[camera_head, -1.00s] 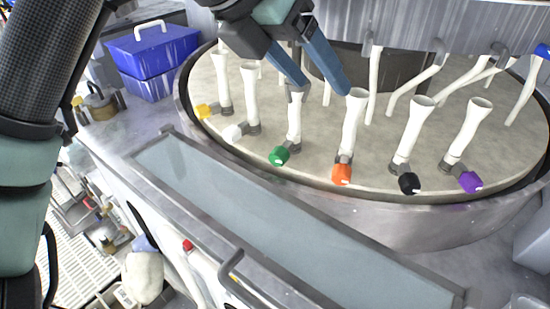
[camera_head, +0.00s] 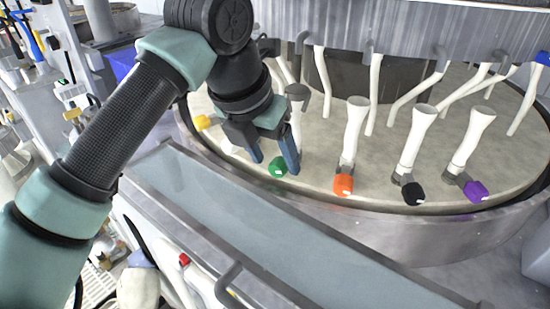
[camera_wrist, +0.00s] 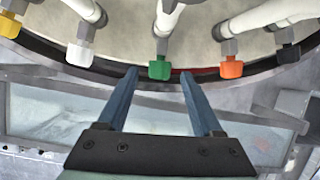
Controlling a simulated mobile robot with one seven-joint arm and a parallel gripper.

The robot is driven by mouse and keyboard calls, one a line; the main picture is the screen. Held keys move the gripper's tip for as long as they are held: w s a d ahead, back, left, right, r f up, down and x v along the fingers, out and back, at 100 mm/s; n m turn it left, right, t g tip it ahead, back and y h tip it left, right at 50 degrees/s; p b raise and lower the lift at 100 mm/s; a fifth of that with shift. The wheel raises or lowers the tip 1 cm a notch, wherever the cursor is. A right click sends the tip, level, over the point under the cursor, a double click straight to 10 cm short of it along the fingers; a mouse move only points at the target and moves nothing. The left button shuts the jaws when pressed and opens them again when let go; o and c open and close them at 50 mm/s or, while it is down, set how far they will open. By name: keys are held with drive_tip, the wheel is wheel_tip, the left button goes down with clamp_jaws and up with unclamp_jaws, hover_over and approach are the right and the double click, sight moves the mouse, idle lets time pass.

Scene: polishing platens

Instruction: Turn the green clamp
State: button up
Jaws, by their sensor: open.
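The green clamp (camera_head: 278,167) sits at the near rim of the round platen, at the foot of a white tube. My gripper (camera_head: 275,166) is open, with its two blue fingers pointing down on either side of the green clamp in the head view. In the wrist view, the green clamp (camera_wrist: 159,70) lies just beyond the fingertips (camera_wrist: 158,74), centred between them. The fingers look apart from the clamp; exact contact cannot be told. My arm hides part of the tube above it.
An orange clamp (camera_head: 343,184) stands to the right, then a black clamp (camera_head: 413,193) and a purple one (camera_head: 475,191). A white clamp (camera_wrist: 79,55) and a yellow clamp (camera_head: 203,122) are to the left. White tubes rise behind. A grey trough (camera_head: 230,215) runs in front.

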drive_tip(key=shift+x, duration=0.85)
clamp_jaws()
